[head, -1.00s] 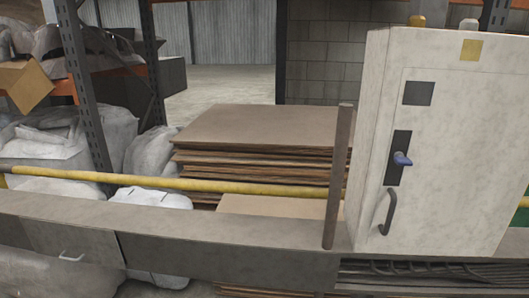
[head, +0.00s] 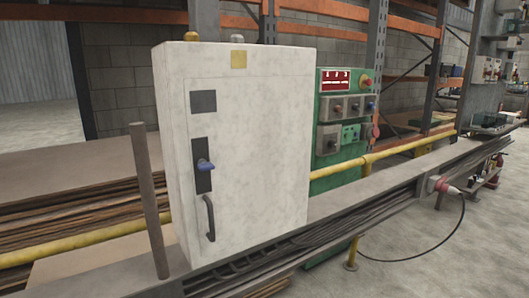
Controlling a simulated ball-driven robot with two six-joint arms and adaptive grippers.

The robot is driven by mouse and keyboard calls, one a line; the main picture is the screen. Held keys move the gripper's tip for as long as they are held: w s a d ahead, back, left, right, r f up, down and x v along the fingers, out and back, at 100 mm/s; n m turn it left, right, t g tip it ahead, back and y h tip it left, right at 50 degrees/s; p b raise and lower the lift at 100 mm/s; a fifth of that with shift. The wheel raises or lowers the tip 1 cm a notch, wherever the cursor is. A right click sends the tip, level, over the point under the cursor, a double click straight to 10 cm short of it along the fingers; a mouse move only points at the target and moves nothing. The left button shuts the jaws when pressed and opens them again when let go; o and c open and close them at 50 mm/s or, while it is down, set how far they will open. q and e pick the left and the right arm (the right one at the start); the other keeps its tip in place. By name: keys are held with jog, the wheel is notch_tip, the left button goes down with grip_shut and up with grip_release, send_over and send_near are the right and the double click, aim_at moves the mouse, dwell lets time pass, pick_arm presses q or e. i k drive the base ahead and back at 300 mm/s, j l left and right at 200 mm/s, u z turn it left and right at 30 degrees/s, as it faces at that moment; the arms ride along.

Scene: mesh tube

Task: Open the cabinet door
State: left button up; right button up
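The cabinet (head: 171,160) is a tall off-white box standing left of the middle in the head view. Its door (head: 258,150) faces me and looks closed. A blue knob (head: 205,165) sits on a dark plate on the door's left side. Below it is a dark curved handle (head: 209,218). Neither of my grippers shows in the head view.
A brown post (head: 149,200) stands just left of the cabinet. A green control panel (head: 343,115) with switches is behind it to the right. Open floor (head: 440,250) lies at right.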

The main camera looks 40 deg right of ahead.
aim_at(246, 110)
jog(key=z, duration=1)
